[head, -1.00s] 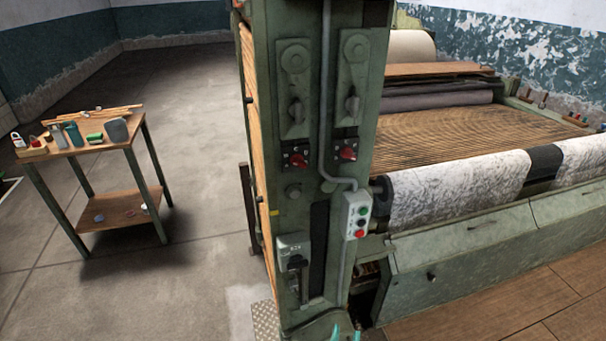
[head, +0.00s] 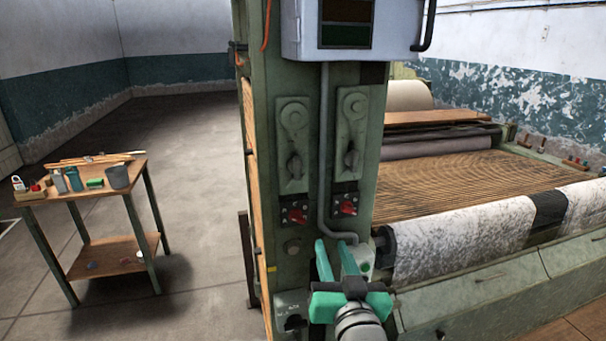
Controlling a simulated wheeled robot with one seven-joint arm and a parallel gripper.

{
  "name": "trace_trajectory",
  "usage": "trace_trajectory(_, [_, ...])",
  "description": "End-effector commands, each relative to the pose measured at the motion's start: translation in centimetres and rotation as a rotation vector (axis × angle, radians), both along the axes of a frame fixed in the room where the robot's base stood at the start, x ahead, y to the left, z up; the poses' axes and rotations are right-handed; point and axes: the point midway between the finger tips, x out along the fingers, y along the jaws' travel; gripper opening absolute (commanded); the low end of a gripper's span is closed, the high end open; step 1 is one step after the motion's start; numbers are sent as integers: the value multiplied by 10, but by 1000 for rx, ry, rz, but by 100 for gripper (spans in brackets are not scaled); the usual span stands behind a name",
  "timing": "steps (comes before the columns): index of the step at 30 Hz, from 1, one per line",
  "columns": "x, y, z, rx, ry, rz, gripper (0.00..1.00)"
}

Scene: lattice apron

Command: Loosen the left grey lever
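The left grey lever (head: 295,166) is on the left green plate (head: 291,118) of the machine's upright column, below a round boss. It points roughly up and down. A similar right grey lever (head: 352,158) is on the plate beside it. My gripper (head: 334,250) has teal fingers spread apart with nothing visible between them. It is below and to the right of the left lever in the picture, apart from it, in front of the lower column. It partly hides the push-button box (head: 365,266) and the lower switch area.
Red rotary knobs (head: 297,216) (head: 348,208) sit below the levers. A grey conduit (head: 324,150) runs between the plates. A grey cabinet (head: 350,30) juts out above. The fabric roller (head: 460,240) is at right. A tool table (head: 90,178) stands left beyond open floor.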

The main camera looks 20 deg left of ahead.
Motion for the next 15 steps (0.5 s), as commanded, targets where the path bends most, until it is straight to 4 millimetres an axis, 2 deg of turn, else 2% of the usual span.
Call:
trace_trajectory(1, [0,4,21,-12,-19,18,29])
trace_trajectory(6, [-8,17,74,-62,-54,76,29])
trace_trajectory(12, [-21,28,119,-123,-84,123,29])
trace_trajectory(15, [-26,32,131,-143,-91,137,29])
